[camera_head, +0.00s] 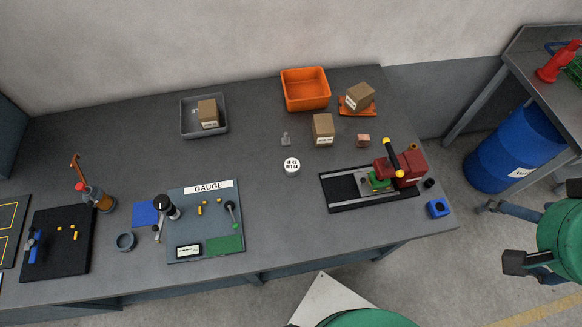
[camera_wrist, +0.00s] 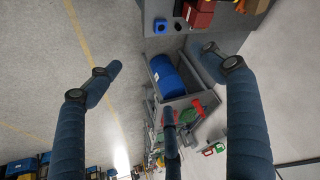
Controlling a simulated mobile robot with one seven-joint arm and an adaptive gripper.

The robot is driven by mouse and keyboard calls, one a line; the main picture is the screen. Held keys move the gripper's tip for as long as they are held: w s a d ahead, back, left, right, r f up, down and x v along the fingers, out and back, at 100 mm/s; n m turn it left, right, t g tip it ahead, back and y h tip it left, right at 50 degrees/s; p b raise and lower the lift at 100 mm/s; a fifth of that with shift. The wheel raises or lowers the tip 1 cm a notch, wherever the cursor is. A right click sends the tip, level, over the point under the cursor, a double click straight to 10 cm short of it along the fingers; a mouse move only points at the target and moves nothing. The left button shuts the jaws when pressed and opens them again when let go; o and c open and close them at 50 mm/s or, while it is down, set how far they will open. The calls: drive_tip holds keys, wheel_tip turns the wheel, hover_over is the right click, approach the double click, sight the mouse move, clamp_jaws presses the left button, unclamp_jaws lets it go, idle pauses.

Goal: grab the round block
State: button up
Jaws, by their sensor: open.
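A short round block (camera_head: 291,168) with a white, printed top stands upright on the grey workbench, near the middle in the head view. It is the clearest match for the round block. I cannot make it out in the wrist view.
An orange bin (camera_head: 305,104), cardboard box (camera_head: 322,130) and small metal weight (camera_head: 285,140) are behind the block. A black-railed fixture (camera_head: 346,187) with a red vise is to its right, the gauge board (camera_head: 205,240) front-left. A blue barrel (camera_head: 515,148) stands beyond the bench.

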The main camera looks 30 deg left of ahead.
drive_tip(key=shift+c, duration=1)
drive_tip(key=w+a+f+n+g+p, duration=0.1)
drive_tip(key=w+a+f, duration=0.3)
drive_tip(key=a, duration=0.5)
drive_tip(key=w+a+f+n+g+y, duration=0.1)
drive_tip(key=w+a+f, duration=0.1)
drive_tip(key=w+a, duration=0.5)
drive_tip(key=w+a+f+n+g+p, duration=0.1)
drive_tip(key=w+a+f+g, duration=0.2)
drive_tip(key=a, duration=0.7)
drive_tip(key=s+a+f+n, duration=0.1)
drive_tip(key=s+a+f, duration=0.1)
drive_tip(key=a+f, duration=0.8)
drive_tip(key=s+a+f+n+h, duration=0.1)
drive_tip(key=s+a+f, duration=0.2)
drive_tip(key=a+f, duration=0.7)
drive_tip(key=a, duration=0.4)
drive_tip(key=shift+a+f+g+p, duration=0.3)
drive_tip(key=shift+a+f+p, duration=0.05)
drive_tip(key=shift+p, duration=0.05)
